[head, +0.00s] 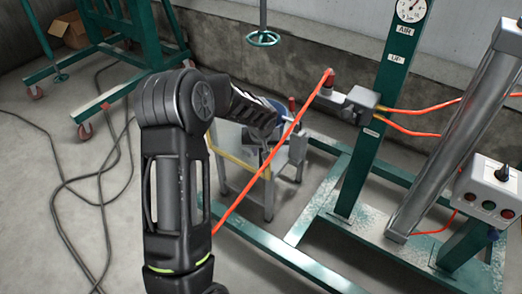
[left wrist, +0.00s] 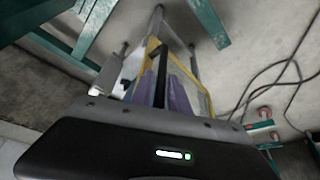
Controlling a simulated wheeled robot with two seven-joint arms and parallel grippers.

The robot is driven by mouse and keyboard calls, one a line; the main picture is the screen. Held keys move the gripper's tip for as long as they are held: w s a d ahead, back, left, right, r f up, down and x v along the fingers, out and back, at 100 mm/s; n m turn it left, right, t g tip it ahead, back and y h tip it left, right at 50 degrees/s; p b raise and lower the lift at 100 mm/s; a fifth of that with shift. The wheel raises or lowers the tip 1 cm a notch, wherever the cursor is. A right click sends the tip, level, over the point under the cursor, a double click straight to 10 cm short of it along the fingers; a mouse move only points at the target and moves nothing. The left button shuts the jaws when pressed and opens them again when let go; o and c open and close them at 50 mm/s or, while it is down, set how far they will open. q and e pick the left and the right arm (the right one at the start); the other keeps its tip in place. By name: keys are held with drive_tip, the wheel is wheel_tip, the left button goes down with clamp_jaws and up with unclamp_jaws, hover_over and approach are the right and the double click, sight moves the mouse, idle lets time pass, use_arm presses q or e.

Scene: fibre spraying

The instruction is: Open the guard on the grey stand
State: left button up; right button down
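The grey stand (head: 269,198) is a small metal frame with legs, low in the middle of the head view. The guard (head: 232,158) has a yellow edge and shows on the stand's left side. In the left wrist view the guard (left wrist: 205,98) is a clear panel in a yellow frame, with purple shapes seen at it. My left gripper (head: 268,128) is at the top of the stand, close to the guard; its fingertips are mostly hidden by my forearm and the stand. Whether it touches the guard cannot be told. My right gripper is out of view.
An orange hose (head: 285,135) runs diagonally in front of the stand. A green post (head: 380,100) with a gauge, a grey cylinder (head: 458,140) and a control box (head: 490,190) stand right. Green base rails (head: 280,255) and black cables (head: 62,185) lie on the floor.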

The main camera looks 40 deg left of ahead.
use_arm(q)
clamp_jaws()
idle(1.1)
